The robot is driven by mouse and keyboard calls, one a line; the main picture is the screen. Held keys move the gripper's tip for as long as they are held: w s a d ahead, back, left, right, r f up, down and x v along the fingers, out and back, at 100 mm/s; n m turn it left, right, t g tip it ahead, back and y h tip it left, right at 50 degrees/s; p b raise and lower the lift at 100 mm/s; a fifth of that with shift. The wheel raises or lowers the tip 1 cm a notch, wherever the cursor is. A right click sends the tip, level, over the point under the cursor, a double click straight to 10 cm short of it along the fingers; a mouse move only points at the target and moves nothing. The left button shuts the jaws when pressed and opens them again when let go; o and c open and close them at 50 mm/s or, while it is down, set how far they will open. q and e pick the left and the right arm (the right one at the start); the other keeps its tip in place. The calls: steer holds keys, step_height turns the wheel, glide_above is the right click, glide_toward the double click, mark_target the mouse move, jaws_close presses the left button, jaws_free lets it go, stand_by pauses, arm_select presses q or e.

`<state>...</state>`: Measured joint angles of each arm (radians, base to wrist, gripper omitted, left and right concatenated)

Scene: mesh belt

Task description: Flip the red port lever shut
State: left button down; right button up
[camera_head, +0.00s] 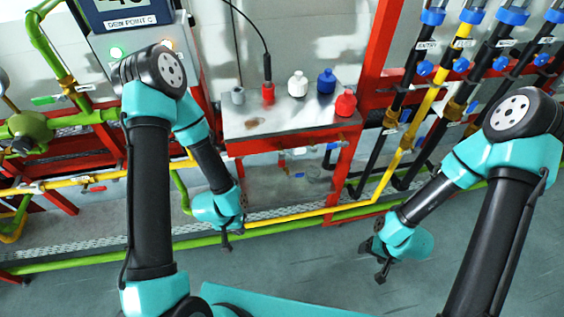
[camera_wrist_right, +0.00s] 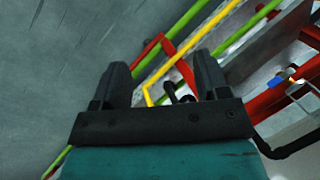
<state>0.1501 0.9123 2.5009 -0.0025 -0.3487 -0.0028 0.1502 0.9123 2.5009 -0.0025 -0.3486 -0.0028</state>
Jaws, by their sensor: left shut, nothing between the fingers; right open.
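A red lever cannot be made out with certainty. On the metal bench (camera_head: 300,118), a red fitting (camera_head: 268,94) has a black cable rising from its top, and a small red handle (camera_head: 97,189) shows on the yellow pipe at the left. My left gripper (camera_head: 227,244) is shut and empty, hanging in front of and below the bench. My right gripper (camera_head: 381,274) is open and empty, low over the floor at the right. Its spread fingers also show in the right wrist view (camera_wrist_right: 163,82), with pipes beyond and nothing between them within reach.
The bench also holds a grey cup (camera_head: 237,95), a white bottle (camera_head: 298,84), a blue bottle (camera_head: 326,81) and a red bottle (camera_head: 345,102). Vertical pipes with blue valves (camera_head: 425,68) stand at the right. Green and yellow pipes run below the bench. The floor (camera_head: 310,265) is clear.

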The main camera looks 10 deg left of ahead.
steer(key=shift+w, duration=0.25)
steer(key=c, duration=0.3)
steer(key=w+t, duration=0.1)
steer(key=w, duration=0.1)
steer(key=w+a+r+t+y, duration=0.1)
steer(key=w, duration=0.1)
steer(key=w+a+t, duration=0.1)
steer(key=w, duration=0.1)
steer(key=shift+w+a+r+m, duration=0.1)
steer(key=shift+a+r+m, duration=0.05)
steer(key=shift+r+m, duration=0.2)
steer(key=c, duration=0.6)
steer(key=w+a+r+y, duration=0.1)
steer(key=w+a+r+t+y, duration=0.1)
steer(key=w+a, duration=0.1)
steer(key=w+a+r+t+y, duration=0.1)
steer(key=w+r, duration=0.1)
steer(key=shift+w+a+m, duration=0.15)
steer(key=shift+a+m, duration=0.1)
steer(key=shift+m, duration=0.1)
jaws_close()
steer(key=w+a+r+m+t+y, duration=0.1)
steer(key=a+r+y, duration=0.7)
steer(key=r, duration=0.4)
steer(key=shift+w+a+r+y, duration=0.4)
steer(key=shift+a, duration=0.4)
